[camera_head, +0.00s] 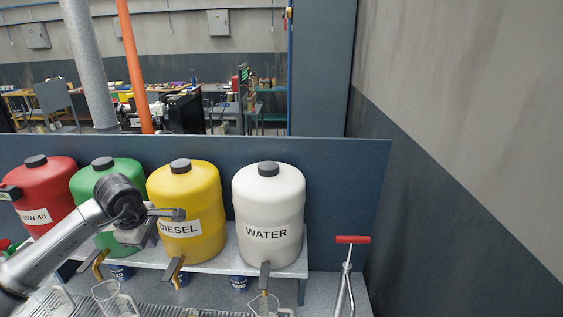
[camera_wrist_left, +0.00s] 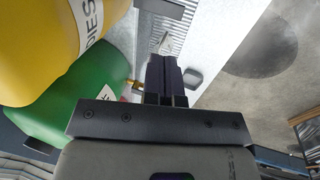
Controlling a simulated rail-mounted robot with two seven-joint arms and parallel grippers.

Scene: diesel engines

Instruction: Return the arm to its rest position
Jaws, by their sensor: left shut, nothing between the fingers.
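My left arm comes in from the left in the head view, and its gripper (camera_head: 165,214) is in front of the green and yellow containers. The gripper is shut and empty. In the left wrist view the two dark fingers (camera_wrist_left: 164,72) lie together, with nothing between them. The yellow DIESEL container (camera_head: 187,196) stands right behind the gripper. The green container (camera_head: 104,178) is partly hidden by my wrist; it also shows in the left wrist view (camera_wrist_left: 75,105). My right gripper is not in view.
A red container (camera_head: 45,190) and a white WATER container (camera_head: 268,205) stand on the same shelf. Clear jugs (camera_head: 108,294) stand below the taps. A red-handled tool (camera_head: 352,240) is at the right. A dark panel (camera_head: 335,180) rises behind the containers.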

